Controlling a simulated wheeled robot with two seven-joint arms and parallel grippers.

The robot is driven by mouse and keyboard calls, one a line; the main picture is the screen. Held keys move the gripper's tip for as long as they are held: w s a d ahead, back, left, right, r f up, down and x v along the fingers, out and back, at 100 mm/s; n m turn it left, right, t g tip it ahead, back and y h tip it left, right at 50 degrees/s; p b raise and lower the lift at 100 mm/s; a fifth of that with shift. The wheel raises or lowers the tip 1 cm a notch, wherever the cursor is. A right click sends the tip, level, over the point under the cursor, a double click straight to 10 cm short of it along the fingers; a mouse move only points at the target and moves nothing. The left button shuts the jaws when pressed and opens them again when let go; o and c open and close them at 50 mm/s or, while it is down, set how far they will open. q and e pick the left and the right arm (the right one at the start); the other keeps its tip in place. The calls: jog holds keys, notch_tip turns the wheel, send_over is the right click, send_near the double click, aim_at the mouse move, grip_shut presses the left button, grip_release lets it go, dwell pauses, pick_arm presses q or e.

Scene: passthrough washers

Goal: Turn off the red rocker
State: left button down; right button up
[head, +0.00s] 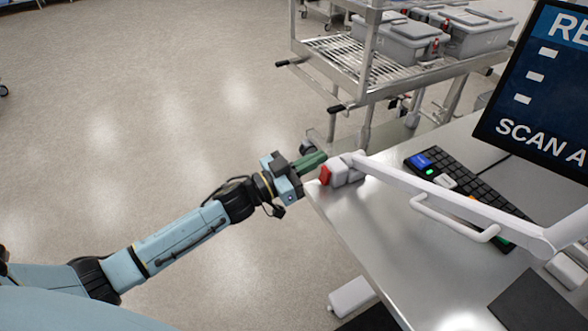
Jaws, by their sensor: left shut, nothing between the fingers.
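The red rocker (325,175) sits on the end of a small white housing (346,172) at the left corner of the metal table. My left arm reaches in from the lower left. My left gripper (312,162) is shut and empty, with its greenish fingers just above and left of the red rocker. I cannot tell whether the fingertips touch the rocker or the housing. The rocker's on or off position is too small to tell. My right gripper is not in view.
A white jointed arm with a handle (455,222) runs from the housing across the metal table (385,235). A black keyboard (470,190) and a monitor (540,90) stand behind it. A wire-shelf cart (345,62) with grey bins stands at the back. The floor at left is clear.

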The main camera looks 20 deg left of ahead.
aim_at(325, 175)
pick_arm(q)
jog(key=shift+w+d+f+b, duration=0.2)
jog(key=shift+w+d+f, duration=0.1)
jog(key=shift+f, duration=0.35)
jog(key=shift+w+d+f+b, duration=0.15)
jog(key=shift+w+f, duration=0.15)
jog(key=shift+f, duration=0.3)
jog(key=shift+s+a+f, duration=0.1)
jog(key=shift+f, duration=0.5)
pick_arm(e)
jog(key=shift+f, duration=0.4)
